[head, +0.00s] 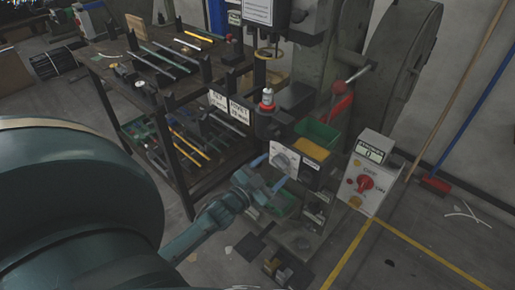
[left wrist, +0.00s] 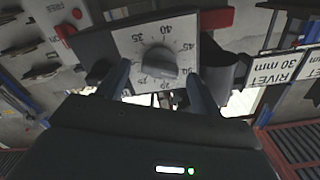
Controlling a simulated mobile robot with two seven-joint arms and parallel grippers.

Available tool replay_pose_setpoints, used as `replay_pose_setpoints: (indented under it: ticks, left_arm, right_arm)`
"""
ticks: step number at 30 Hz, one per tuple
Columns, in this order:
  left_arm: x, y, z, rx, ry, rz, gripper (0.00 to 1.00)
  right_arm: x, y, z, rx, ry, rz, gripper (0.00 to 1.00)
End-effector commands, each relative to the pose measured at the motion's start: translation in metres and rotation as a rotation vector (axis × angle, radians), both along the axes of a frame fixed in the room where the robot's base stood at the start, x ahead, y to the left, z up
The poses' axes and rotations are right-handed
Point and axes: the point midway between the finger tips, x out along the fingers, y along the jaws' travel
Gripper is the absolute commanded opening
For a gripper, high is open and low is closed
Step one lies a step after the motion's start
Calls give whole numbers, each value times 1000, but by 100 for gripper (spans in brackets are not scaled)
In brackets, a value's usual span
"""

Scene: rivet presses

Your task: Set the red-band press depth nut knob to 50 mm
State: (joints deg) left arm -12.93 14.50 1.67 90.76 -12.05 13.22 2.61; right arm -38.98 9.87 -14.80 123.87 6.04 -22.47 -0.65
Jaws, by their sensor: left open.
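The depth knob (head: 281,161) is a grey knob on a white dial plate on the front of the press. In the left wrist view the knob (left wrist: 160,62) sits amid an upside-down number scale, with 35, 40 and 45 legible. I cannot tell which number it points to. My left gripper (head: 269,172) is open just in front of the dial. In the left wrist view its two fingers (left wrist: 158,84) stand apart, below and to either side of the knob, and appear not to touch it. I cannot make out a red band around the knob. My right gripper is not in view.
A control box (head: 369,172) with a red switch stands right of the press. A green bin (head: 318,133) sits above the dial. A rack (head: 150,62) with rods is at the left, and a rivet sign (left wrist: 276,68) shows beside the dial in the left wrist view.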

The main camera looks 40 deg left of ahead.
Motion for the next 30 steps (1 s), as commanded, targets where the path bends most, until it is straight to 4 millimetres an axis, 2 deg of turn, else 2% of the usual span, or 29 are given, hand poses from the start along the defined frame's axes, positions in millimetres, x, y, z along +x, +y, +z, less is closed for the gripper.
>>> replay_pose_setpoints:
  ticks: [9,15,21,30]
  left_arm:
    - [-69,5,-1,0,5,0,65]
    - [-105,8,-1,-1,3,0,65]
    - [-121,9,0,-1,1,0,65]
    - [-122,9,0,0,0,0,65]
  right_arm:
    - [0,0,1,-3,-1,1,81]
    - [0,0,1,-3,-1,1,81]
    - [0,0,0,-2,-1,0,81]
    - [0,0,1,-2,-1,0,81]
